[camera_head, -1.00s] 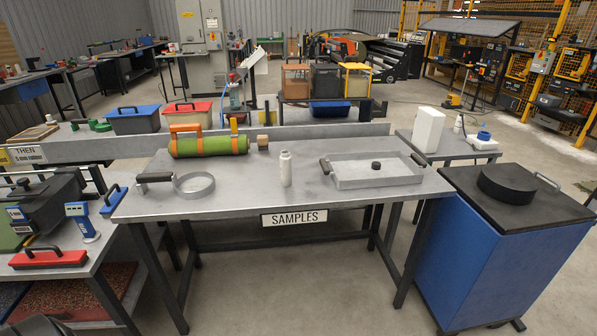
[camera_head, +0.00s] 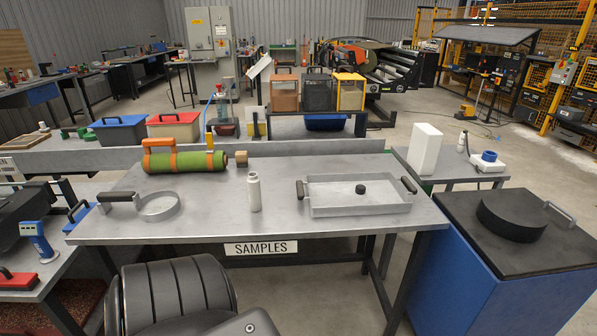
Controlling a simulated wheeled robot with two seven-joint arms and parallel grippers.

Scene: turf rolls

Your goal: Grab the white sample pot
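A small white sample pot (camera_head: 254,193) with a narrower neck stands upright near the middle of the grey metal table (camera_head: 230,226) marked SAMPLES. It stands between a ring with a black handle on its left and a shallow metal tray on its right, touching neither. A dark, ribbed part of my own arm shows at the bottom of the view, in front of the table. Neither of my grippers shows in the head view. Nothing holds the pot.
The ring (camera_head: 160,207) and the tray (camera_head: 358,209) flank the pot. A green roll (camera_head: 187,163) with orange straps lies behind. A white box (camera_head: 426,150) stands on a side table at right. A blue cabinet (camera_head: 474,268) stands front right. Bare tabletop surrounds the pot.

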